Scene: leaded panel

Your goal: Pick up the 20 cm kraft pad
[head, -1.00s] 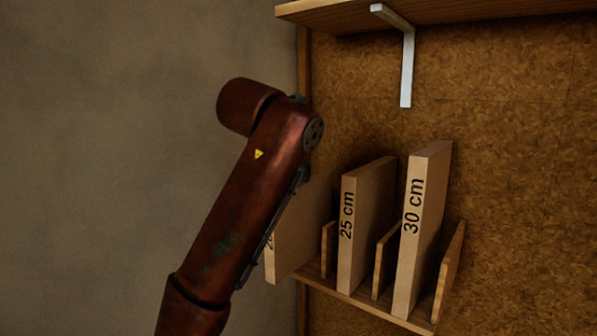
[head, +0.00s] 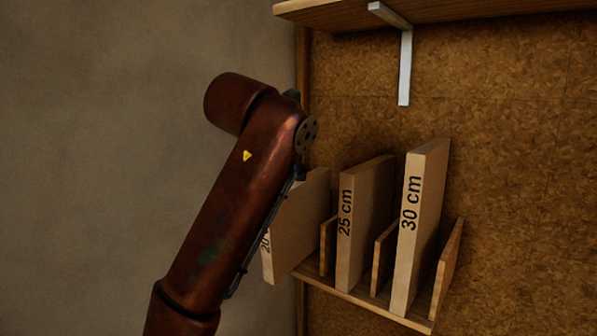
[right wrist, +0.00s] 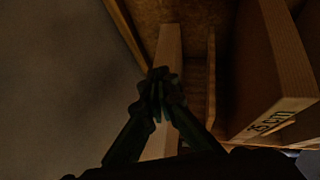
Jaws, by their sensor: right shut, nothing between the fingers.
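The 20 cm kraft pad (head: 300,220) stands upright at the left end of the rack in the head view, its label partly hidden behind my right arm. In the right wrist view the narrow edge of this pad (right wrist: 169,45) runs up the middle, behind the fingers. My right gripper (right wrist: 158,88) has its dark fingertips together, empty, in front of that edge. I cannot tell whether they touch it. In the head view my right arm hides most of the gripper. My left gripper is not in view.
The rack (head: 365,300) also holds the 25 cm pad (head: 362,220) and the taller 30 cm pad (head: 420,225), with thin wooden dividers (head: 383,262) between. A shelf (head: 450,12) with a white bracket (head: 405,65) hangs above. The wall at left is bare.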

